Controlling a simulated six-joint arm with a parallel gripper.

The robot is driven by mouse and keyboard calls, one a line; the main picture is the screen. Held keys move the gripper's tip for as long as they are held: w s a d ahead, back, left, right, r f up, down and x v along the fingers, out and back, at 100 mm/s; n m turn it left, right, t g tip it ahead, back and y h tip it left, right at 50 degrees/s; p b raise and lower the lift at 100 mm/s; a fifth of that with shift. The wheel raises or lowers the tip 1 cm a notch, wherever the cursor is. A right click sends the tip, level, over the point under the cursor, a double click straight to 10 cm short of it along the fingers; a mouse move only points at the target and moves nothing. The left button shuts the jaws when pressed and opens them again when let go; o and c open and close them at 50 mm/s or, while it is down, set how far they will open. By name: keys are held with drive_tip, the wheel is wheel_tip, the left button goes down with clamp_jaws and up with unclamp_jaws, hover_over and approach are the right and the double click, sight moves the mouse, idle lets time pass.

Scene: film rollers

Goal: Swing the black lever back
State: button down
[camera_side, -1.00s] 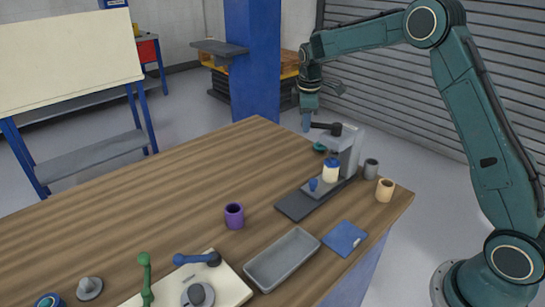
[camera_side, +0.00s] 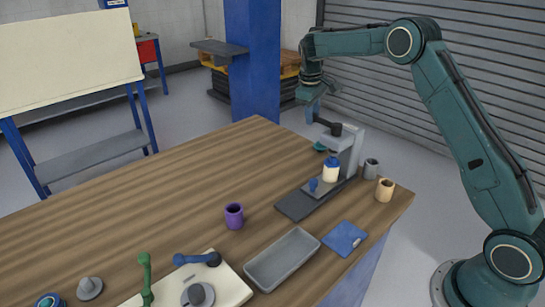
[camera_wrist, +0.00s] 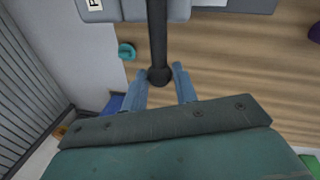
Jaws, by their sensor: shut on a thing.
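The black lever (camera_side: 325,122) sticks out from the top of the grey machine (camera_side: 353,145) at the table's far right corner. It slopes up and left from its pivot to my gripper (camera_side: 314,115). In the wrist view the black lever (camera_wrist: 158,35) runs down from the top edge. Its round knob end sits between the two blue fingers of my gripper (camera_wrist: 161,78), which is shut on it. In the side view the fingers partly hide the lever's tip.
A white bottle with a blue cap (camera_side: 331,170) stands at the machine. A grey cup (camera_side: 371,168) and a tan mug (camera_side: 384,190) are at its right. A purple mug (camera_side: 234,215), a grey tray (camera_side: 282,259) and a blue pad (camera_side: 345,238) lie nearer. The table's left middle is clear.

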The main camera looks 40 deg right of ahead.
drive_tip(key=shift+d, duration=0.25)
drive_tip(key=c, duration=1.1)
unclamp_jaws()
drive_tip(key=shift+a+r, duration=0.1)
drive_tip(key=shift+r, duration=0.05)
drive_tip(key=shift+s+a+r, duration=0.1)
drive_tip(key=shift+a+r, duration=0.1)
drive_tip(key=shift+r, duration=0.85)
drive_tip(key=shift+w+a+r, duration=0.1)
drive_tip(key=shift+a+r, duration=0.1)
drive_tip(key=shift+r, duration=0.9)
drive_tip(key=shift+s+a+r, duration=0.1)
drive_tip(key=shift+a+r, duration=0.1)
drive_tip(key=shift+r, duration=0.85)
drive_tip(key=shift+a+r, duration=0.1)
drive_tip(key=shift+r, duration=0.2)
drive_tip(key=shift+s+r, duration=0.1)
